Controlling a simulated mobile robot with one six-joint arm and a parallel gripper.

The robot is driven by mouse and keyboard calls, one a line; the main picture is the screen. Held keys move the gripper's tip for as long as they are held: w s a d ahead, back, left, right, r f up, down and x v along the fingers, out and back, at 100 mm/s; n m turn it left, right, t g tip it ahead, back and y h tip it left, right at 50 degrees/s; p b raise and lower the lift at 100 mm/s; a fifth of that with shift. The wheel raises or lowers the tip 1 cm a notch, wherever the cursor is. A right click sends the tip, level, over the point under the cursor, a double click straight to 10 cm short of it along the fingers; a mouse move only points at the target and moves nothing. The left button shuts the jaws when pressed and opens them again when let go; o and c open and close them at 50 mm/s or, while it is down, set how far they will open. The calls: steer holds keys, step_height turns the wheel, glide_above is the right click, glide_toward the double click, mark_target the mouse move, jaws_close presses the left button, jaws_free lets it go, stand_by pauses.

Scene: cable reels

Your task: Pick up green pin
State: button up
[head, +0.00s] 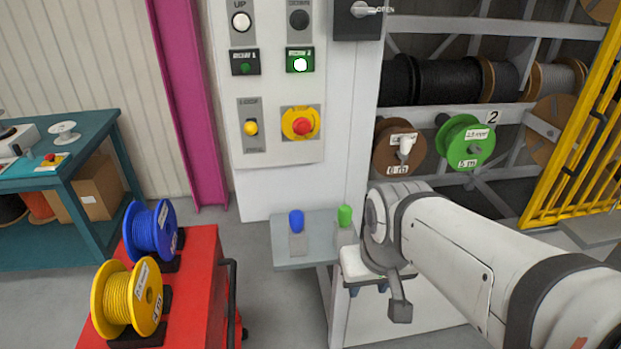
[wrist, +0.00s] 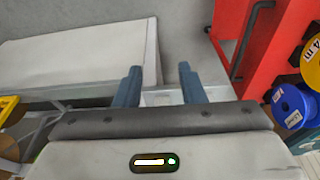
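The green pin (head: 345,215) stands upright in a grey holder on a small grey shelf (head: 285,263) in the head view. A blue pin (head: 296,220) stands in a similar holder to its left. My gripper (head: 368,289) appears just right of and below the green pin in the head view, pointing down. In the wrist view, the two blue-grey fingers of my gripper (wrist: 160,82) are apart with no pin between them. The green pin is not visible in the wrist view.
A white control cabinet (head: 240,180) with buttons rises behind the shelf. A red cart (head: 205,290) carries a blue reel (head: 151,229) and a yellow reel (head: 127,299) at left. A reel rack (head: 450,110) and yellow fence (head: 575,140) are at right.

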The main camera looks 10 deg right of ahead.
steer(key=shift+o, duration=0.4)
steer(key=shift+s+d+r, duration=0.1)
steer(key=shift+d, duration=0.05)
steer(key=o, duration=0.4)
steer(key=shift+t, duration=0.3)
steer(key=w, duration=0.2)
steer(key=w+r+p, duration=0.1)
steer(key=w, duration=0.1)
steer(key=w+d+r, duration=0.1)
steer(key=w, duration=0.1)
steer(key=shift+r, duration=0.15)
steer(key=shift+c, duration=0.2)
steer(key=r+t+p, duration=0.1)
steer(key=p, duration=0.1)
glide_above(346, 210)
steer(key=s, duration=0.1)
steer(key=shift+s+a+r, duration=0.15)
steer(key=shift+a, duration=0.1)
steer(key=shift+s+d+p+x, duration=0.1)
steer(key=shift+d+p+x, duration=0.1)
steer(key=shift+x, duration=1.55)
steer(key=shift+s+d+p+x, duration=0.1)
steer(key=shift+s+p+x, duration=0.1)
steer(key=shift+x, duration=1.55)
